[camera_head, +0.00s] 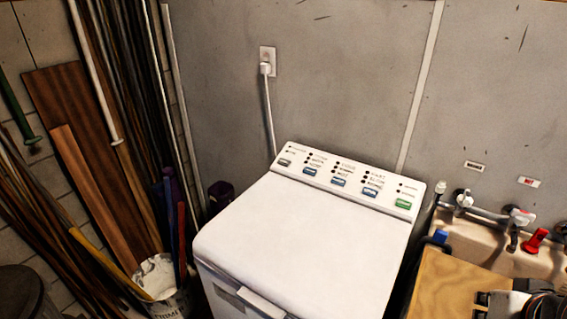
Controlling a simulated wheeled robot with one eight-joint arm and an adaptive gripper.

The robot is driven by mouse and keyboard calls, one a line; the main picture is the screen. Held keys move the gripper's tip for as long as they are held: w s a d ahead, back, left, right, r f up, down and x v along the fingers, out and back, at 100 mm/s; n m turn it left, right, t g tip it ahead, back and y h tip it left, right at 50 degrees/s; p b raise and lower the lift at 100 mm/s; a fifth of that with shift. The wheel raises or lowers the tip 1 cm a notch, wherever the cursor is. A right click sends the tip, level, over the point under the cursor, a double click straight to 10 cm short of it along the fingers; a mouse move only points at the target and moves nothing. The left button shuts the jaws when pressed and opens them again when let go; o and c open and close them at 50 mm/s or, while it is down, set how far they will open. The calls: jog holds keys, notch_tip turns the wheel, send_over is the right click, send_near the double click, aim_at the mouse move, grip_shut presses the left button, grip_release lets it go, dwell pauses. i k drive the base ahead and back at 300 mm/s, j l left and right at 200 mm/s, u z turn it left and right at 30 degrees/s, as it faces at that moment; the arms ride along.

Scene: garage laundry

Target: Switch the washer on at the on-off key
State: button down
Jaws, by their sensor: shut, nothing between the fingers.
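The white washer (300,245) stands against the grey wall, its lid shut. Its sloped control panel (322,185) runs along the back edge. The panel carries a grey key (285,162) at the far left, blue keys (338,182) in the middle and a green key (403,203) at the far right. Small dark dots and labels sit above the keys; the print is too small to read, so I cannot tell which is the on-off key. My gripper (484,298) shows partly at the bottom right corner, shut and empty, apart from the washer and well below and right of the panel.
A sink (480,240) with taps (463,199) and a red-handled valve (535,240) is at the right. A wooden board (445,285) lies before it. Planks (85,150), poles and a white bucket (165,303) crowd the left. A cord (269,115) runs to a wall outlet (267,60).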

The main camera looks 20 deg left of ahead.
aim_at(285, 162)
jog(key=k+j+z, duration=0.15)
jog(key=k+j, duration=0.4)
jog(key=j+z, duration=0.15)
jog(key=j, duration=0.55)
jog(key=j+z, duration=0.15)
jog(key=j, duration=0.6)
jog(key=k+j+z, duration=0.15)
jog(key=j, duration=0.55)
jog(key=i+j, duration=0.15)
jog(key=j, duration=0.2)
jog(key=i+j+z, duration=0.1)
jog(key=j, duration=0.25)
jog(key=i+j, duration=0.1)
jog(key=j, duration=0.3)
jog(key=z, duration=0.05)
